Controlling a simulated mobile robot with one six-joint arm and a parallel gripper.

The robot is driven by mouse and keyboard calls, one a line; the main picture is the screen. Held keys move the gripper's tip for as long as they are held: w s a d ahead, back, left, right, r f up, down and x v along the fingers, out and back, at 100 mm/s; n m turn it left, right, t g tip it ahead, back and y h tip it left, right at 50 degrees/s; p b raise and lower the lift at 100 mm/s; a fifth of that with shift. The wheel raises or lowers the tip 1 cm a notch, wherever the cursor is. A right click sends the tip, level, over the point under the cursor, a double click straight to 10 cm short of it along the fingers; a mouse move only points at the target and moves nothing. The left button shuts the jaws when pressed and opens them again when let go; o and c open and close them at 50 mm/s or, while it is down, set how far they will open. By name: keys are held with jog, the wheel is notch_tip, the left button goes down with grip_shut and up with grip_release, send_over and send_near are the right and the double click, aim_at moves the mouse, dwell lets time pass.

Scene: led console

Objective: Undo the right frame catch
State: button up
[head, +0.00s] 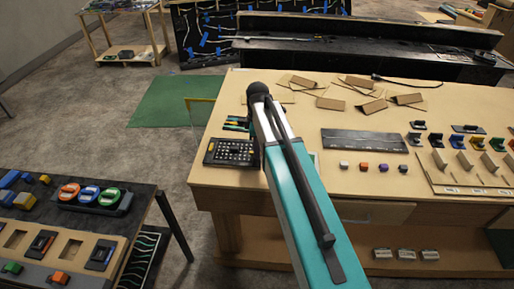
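A dark panel with a grid of small pale and yellow spots (233,152) lies on the left end of the wooden workbench (225,177). It may be the LED console. Its right edge is close to my arm, which crosses the picture in front of the bench. I cannot make out a right frame catch; it is too small to tell or hidden behind my arm. My gripper is not visible; only my teal arm link and its dark rounded joint show.
Small coloured blocks (363,167) and a dark flat plate (363,140) lie right of my arm. Brown cardboard pieces (372,107) lie behind. A lower dark table (150,200) with coloured parts stands at left. Floor shows between the tables.

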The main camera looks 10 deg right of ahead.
grip_shut()
